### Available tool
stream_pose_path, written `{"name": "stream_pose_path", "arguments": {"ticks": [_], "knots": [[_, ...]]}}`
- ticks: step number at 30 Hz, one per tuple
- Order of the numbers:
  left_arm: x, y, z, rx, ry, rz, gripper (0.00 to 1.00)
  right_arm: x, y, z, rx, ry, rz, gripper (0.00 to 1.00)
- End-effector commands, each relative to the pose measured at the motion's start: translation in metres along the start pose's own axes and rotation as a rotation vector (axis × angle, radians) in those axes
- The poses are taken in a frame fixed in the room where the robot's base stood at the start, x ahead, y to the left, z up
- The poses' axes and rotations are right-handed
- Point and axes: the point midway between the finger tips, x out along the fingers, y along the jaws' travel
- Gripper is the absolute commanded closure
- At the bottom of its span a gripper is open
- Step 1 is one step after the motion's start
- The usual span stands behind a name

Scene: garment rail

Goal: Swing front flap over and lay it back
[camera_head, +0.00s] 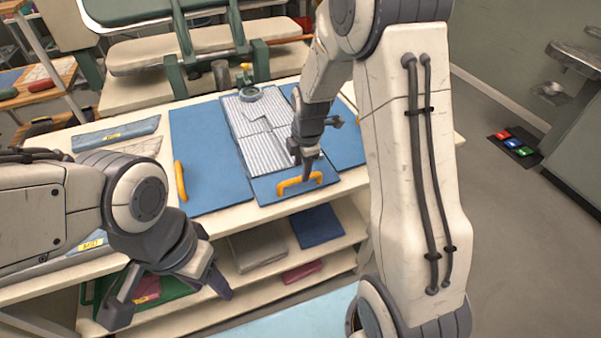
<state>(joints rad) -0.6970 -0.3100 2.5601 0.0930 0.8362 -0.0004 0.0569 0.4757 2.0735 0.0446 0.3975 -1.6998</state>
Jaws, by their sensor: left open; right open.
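A blue folding board lies on the white table, with a grey-and-white striped garment (262,128) on its middle. The front flap (268,192) is a blue panel at the board's near edge, lying flat, with a yellow handle (297,184) on it. My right gripper (306,168) is open, pointing down at this handle; whether its fingers straddle or touch the handle I cannot tell. My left gripper (170,300) is open and empty, in front of the table's near edge, away from the board. My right arm hides part of the board's right side.
The left panel (205,150) with its yellow handle (180,181) and the right panel (343,142) lie flat. A folded blue item (117,132) lies at left. Shelves below hold folded cloths (317,225).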

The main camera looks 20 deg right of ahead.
Motion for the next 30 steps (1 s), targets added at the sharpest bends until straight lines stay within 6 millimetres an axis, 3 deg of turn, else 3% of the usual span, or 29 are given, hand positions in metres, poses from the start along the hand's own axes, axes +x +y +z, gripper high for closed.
{"name": "stream_pose_path", "arguments": {"ticks": [7,18,19,23,30], "knots": [[-0.005,0.0,0.0,0.0,0.0,0.0,0.48,0.034,0.0,0.0,0.0,0.0,-0.002,0.48],[-0.006,0.0,0.0,0.0,0.0,0.0,0.48,0.041,0.0,0.0,0.0,0.0,0.001,0.48],[-0.006,0.0,0.0,0.0,0.0,0.0,0.48,0.041,0.0,0.0,0.0,0.0,0.001,0.52],[-0.006,0.0,0.0,0.0,0.0,0.0,0.48,0.041,0.0,0.0,0.0,0.0,0.001,1.0],[-0.006,0.0,0.0,0.0,0.0,0.0,0.48,0.041,0.0,0.0,0.001,0.0,0.0,1.0]]}}
